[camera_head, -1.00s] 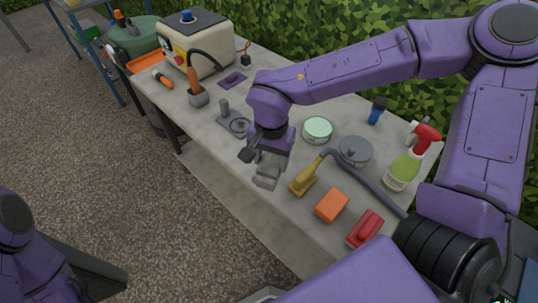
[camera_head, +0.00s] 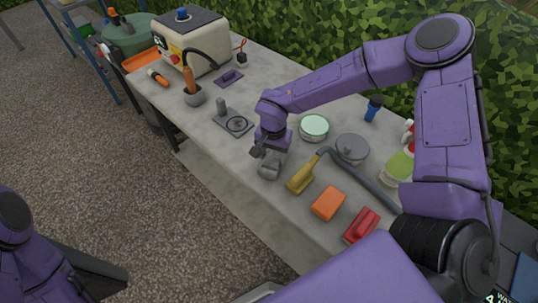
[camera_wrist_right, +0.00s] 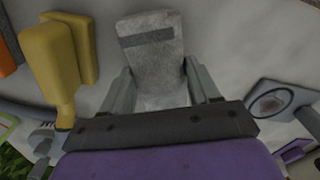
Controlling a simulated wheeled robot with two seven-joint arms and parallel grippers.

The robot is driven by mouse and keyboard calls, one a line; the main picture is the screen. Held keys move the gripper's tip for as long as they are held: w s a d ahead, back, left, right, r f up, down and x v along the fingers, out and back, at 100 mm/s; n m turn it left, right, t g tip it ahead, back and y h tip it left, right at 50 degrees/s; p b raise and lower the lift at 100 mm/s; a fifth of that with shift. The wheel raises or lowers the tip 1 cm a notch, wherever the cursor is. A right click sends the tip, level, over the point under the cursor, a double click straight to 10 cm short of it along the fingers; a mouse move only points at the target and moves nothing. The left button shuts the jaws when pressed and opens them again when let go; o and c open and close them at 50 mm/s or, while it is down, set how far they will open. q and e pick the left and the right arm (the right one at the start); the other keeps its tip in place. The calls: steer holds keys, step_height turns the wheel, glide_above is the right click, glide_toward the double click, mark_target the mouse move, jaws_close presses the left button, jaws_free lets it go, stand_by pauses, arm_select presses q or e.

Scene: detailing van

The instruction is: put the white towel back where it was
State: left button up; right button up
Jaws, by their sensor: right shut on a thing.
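The white towel (camera_head: 269,166), a folded pale grey-white block, is between the fingers of my right gripper (camera_head: 270,158), over the middle of the workbench. In the right wrist view the towel (camera_wrist_right: 152,50) has a darker grey band across it, with one finger of my right gripper (camera_wrist_right: 160,82) along each side. The gripper is shut on it and points down. I cannot tell whether the towel touches the bench top. Part of my left arm shows at the lower left, but its gripper is out of view.
On the bench (camera_head: 225,150), a yellow-handled brush (camera_head: 303,176), an orange block (camera_head: 328,203) and a red block (camera_head: 361,225) lie to the right. A pale green tin (camera_head: 314,127) and a grey lidded tin (camera_head: 351,148) stand behind. A grey tool (camera_head: 235,123) is left. Bare bench lies front-left.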

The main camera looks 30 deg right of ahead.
mark_target(273, 156)
steer(key=shift+f, duration=0.1)
steer(key=o, duration=1.1)
steer(key=shift+f, duration=0.1)
step_height(273, 156, up, 12)
steer(key=shift+r, duration=0.2)
steer(key=shift+r, duration=0.1)
